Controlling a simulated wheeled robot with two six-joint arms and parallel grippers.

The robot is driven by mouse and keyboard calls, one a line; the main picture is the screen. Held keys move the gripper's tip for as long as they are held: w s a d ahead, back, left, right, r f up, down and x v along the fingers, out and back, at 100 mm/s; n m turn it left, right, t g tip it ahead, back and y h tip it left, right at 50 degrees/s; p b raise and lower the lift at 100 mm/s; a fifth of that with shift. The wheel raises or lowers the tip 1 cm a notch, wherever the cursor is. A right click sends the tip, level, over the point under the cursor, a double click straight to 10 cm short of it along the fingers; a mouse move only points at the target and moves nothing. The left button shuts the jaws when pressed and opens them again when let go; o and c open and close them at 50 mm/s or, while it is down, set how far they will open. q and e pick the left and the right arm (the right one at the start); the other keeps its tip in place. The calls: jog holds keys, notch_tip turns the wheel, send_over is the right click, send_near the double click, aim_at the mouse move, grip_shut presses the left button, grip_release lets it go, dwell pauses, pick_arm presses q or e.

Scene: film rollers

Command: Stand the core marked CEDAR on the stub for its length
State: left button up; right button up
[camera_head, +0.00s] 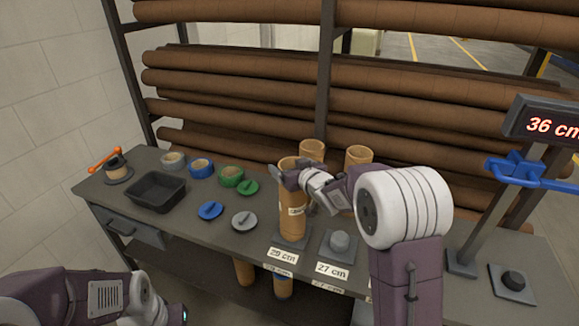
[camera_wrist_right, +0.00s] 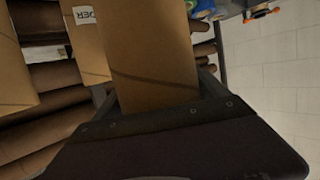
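A tan cardboard core (camera_head: 292,222) stands upright at the plate labelled 29 cm (camera_head: 284,256); its small label begins with C, the rest too small to read. My right gripper (camera_head: 287,174) is at its upper part; in the right wrist view the fingers (camera_wrist_right: 160,100) close on both sides of this core (camera_wrist_right: 150,50). A bare grey stub (camera_head: 340,240) stands on the plate to the right, labelled 27 cm (camera_head: 332,270). Two more cores (camera_head: 312,150) (camera_head: 359,154) stand behind. One core (camera_wrist_right: 88,50) in the wrist view has a label ending DER.
A measuring stand with a display (camera_head: 552,125) reading 36 cm and a blue slider (camera_head: 520,170) is at the right, with a dark stub plate (camera_head: 513,283). A black bin (camera_head: 157,190), tape rolls (camera_head: 200,168) and coloured discs (camera_head: 244,220) lie at left. Long brown rolls (camera_head: 240,65) fill the rack behind.

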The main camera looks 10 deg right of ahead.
jog(key=shift+o, duration=0.9)
jog(key=shift+r+p, duration=0.3)
jog(key=shift+s+d, duration=0.1)
jog(key=shift+s, duration=0.25)
jog(key=v, duration=1.1)
jog(key=shift+s, duration=0.15)
